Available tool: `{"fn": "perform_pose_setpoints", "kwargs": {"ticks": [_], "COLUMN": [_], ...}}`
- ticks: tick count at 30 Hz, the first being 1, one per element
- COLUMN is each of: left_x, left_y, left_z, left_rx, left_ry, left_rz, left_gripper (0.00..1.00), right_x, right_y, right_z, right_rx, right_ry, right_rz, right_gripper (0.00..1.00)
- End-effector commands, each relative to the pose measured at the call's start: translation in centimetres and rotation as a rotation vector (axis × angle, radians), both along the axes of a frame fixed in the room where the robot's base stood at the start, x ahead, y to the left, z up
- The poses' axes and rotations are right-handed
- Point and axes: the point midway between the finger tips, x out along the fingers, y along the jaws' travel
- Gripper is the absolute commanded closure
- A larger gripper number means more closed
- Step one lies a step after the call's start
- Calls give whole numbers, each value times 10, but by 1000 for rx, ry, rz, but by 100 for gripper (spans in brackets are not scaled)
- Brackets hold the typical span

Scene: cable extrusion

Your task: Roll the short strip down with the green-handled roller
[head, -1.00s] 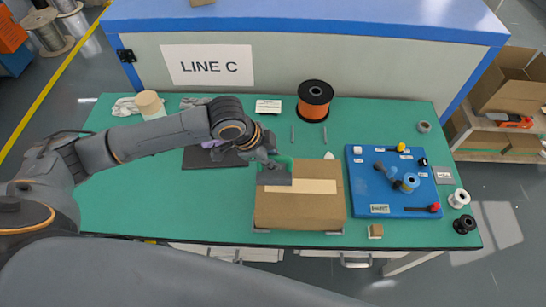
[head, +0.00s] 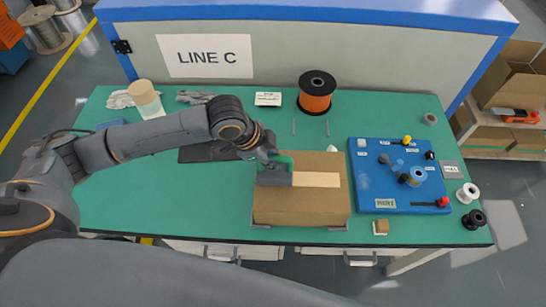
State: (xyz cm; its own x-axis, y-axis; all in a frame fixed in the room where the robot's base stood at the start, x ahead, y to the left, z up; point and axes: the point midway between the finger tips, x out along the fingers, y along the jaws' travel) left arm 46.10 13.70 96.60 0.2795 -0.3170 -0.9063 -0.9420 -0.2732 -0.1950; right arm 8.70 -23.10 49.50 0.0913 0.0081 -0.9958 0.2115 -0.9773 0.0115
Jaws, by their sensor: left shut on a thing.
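A brown cardboard box (head: 300,208) lies on the green bench, with the short pale strip (head: 318,180) across its top. My left gripper (head: 270,163) is shut on the green-handled roller (head: 285,161) at the box's left part. The dark roller head (head: 274,179) covers the strip's left end. It looks to be on the strip, but contact cannot be told for sure. The strip's right part is bare and looks flat. My right gripper is not in view.
A blue board (head: 368,190) with several small parts lies right of the box. An orange spool (head: 315,95) stands behind. The bench's front left is clear.

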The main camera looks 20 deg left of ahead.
Motion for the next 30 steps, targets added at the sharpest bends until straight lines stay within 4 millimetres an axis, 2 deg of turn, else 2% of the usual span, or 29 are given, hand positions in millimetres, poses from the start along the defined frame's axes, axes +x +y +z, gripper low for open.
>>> {"fn": "perform_pose_setpoints", "kwargs": {"ticks": [24, 30], "left_x": [0, 2], "left_y": [0, -10], "left_z": [-10, -9], "left_rx": [0, -1], "left_ry": [-1, 2], "left_rz": [0, -1], "left_gripper": [100, 100], "right_x": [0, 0], "right_y": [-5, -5], "right_z": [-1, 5], "right_rx": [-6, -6], "right_ry": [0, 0], "right_rz": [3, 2], "right_gripper": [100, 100]}}
